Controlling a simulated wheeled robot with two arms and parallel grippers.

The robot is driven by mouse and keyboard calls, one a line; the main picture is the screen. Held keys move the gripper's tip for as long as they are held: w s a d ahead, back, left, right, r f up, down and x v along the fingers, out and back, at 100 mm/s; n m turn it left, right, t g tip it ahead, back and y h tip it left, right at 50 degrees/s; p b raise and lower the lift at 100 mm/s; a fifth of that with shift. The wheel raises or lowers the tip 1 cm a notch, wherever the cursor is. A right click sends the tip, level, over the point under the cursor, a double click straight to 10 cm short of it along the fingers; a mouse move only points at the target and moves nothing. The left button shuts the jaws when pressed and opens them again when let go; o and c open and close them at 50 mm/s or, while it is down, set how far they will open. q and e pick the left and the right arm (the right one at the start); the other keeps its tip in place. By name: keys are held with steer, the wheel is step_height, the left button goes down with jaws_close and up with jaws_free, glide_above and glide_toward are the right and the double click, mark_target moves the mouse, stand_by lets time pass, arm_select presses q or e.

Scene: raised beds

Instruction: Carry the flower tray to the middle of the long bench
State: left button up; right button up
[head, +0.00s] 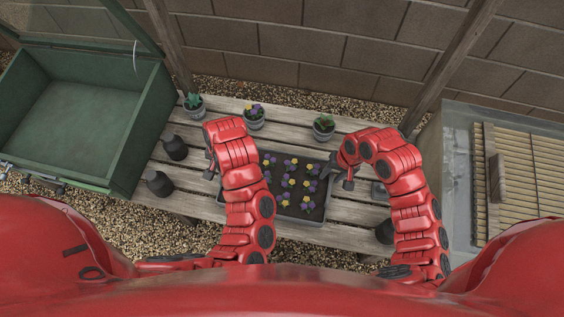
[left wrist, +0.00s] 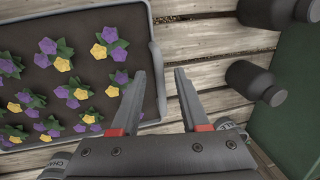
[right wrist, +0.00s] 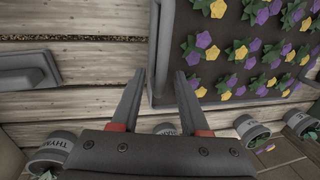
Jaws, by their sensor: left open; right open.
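The flower tray (head: 300,220) is a dark grey tray of soil with purple and yellow flowers. It rests on the slatted wooden bench (head: 352,208), between my two arms. My left gripper (head: 211,170) is open at the tray's left end. In the left wrist view the tray's rim (left wrist: 156,62) shows between its fingertips. My right gripper (head: 341,180) is open at the tray's right end. In the right wrist view the rim (right wrist: 156,50) likewise shows between its fingertips. I cannot tell how far down the fingers reach. My left forearm hides part of the tray.
Potted plants (head: 254,118) stand along the bench's back edge. Dark bottles (head: 175,149) stand at its left, another (head: 385,232) at front right. A green box (head: 85,115) is left; a slatted basin (head: 459,180) is right.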

steer(key=shift+r, duration=0.3)
arm_select(q)
step_height(320, 180, up, 9)
steer(key=d, duration=0.1)
steer(key=shift+d+r, duration=0.2)
steer(key=shift+d, duration=0.2)
arm_select(e)
step_height(320, 180, up, 11)
steer(key=d, duration=0.2)
steer(key=shift+s+d, duration=0.15)
steer(key=shift+s, duration=0.1)
arm_select(q)
steer(key=shift+s, duration=0.1)
arm_select(e)
steer(key=shift+r, duration=0.1)
